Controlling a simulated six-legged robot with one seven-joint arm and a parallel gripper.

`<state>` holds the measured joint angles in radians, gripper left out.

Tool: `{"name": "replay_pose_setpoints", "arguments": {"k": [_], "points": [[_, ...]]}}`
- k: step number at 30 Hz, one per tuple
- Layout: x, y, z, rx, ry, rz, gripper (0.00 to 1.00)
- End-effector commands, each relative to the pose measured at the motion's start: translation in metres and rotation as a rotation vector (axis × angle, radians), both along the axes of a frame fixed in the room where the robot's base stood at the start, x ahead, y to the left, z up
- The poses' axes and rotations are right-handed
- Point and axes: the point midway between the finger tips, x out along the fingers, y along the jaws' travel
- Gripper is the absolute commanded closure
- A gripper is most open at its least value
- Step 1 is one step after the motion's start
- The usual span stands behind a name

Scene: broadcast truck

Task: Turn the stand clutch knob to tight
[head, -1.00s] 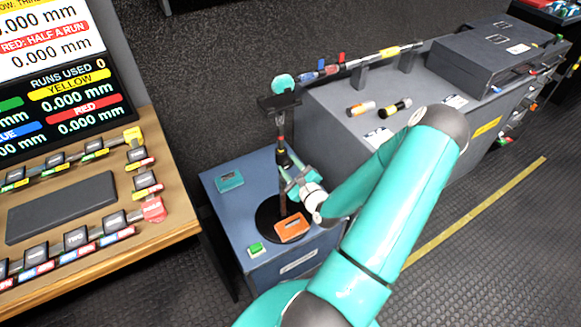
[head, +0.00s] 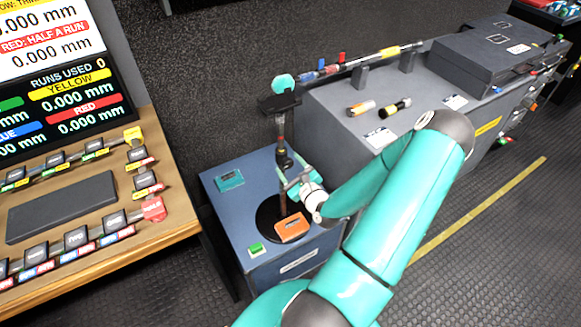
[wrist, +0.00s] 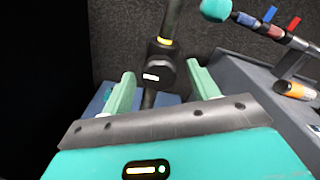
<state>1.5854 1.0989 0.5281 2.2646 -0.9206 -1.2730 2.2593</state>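The stand has a round black base (head: 266,222) on a blue cabinet top and a thin upright post. The dark clutch knob (head: 284,160) is on the post, below a yellow ring. In the wrist view the knob (wrist: 160,70) is a dark faceted collar with a small white label. My gripper (head: 294,180) is beside the post, just below the knob. In the wrist view my gripper (wrist: 160,72) is open, its two pale green fingers on either side of the knob and post, with gaps visible. Contact and the knob's setting cannot be told.
An orange box (head: 292,227), a green button (head: 257,249) and a teal box (head: 229,181) are on the cabinet (head: 222,205). A grey case bench (head: 340,125) stands right, with a rod and two small cylinders. A control desk (head: 160,215) is left.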

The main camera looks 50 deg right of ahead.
Motion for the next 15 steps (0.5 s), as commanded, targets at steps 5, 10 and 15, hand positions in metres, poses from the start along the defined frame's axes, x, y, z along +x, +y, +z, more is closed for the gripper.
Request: {"name": "replay_pose_setpoints", "arguments": {"k": [5, 10, 15], "points": [[0.000, 0.000, 0.000, -0.001, 0.000, 0.000, 0.41], [-0.006, 0.001, 0.000, 0.000, 0.002, -0.001, 0.41], [-0.030, 0.009, 0.000, 0.001, 0.002, -0.002, 0.41]]}}
